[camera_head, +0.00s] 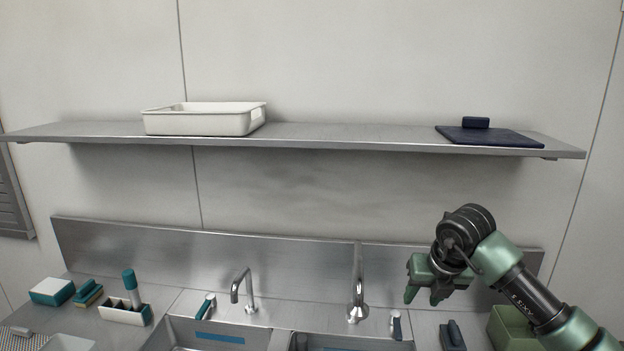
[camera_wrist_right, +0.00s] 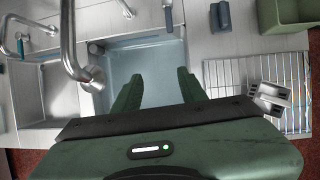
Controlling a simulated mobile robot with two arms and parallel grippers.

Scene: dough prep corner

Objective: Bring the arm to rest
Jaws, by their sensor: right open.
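My right gripper (camera_head: 426,293) hangs at the lower right in the head view, in front of the steel backsplash and right of the taller faucet. Its green fingers also show in the right wrist view (camera_wrist_right: 158,90). They are apart, with nothing between them, above the sink basin (camera_wrist_right: 148,64). My right arm comes in from the lower right corner. My left gripper is not in view.
A steel shelf (camera_head: 330,136) carries a white bin (camera_head: 200,123) and a dark blue board (camera_head: 488,136). Two faucets (camera_head: 357,290) (camera_head: 243,290) rise behind the sinks. A green bin (camera_head: 508,328) stands close by the right arm. A wire rack (camera_wrist_right: 232,85) lies beside the basin.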

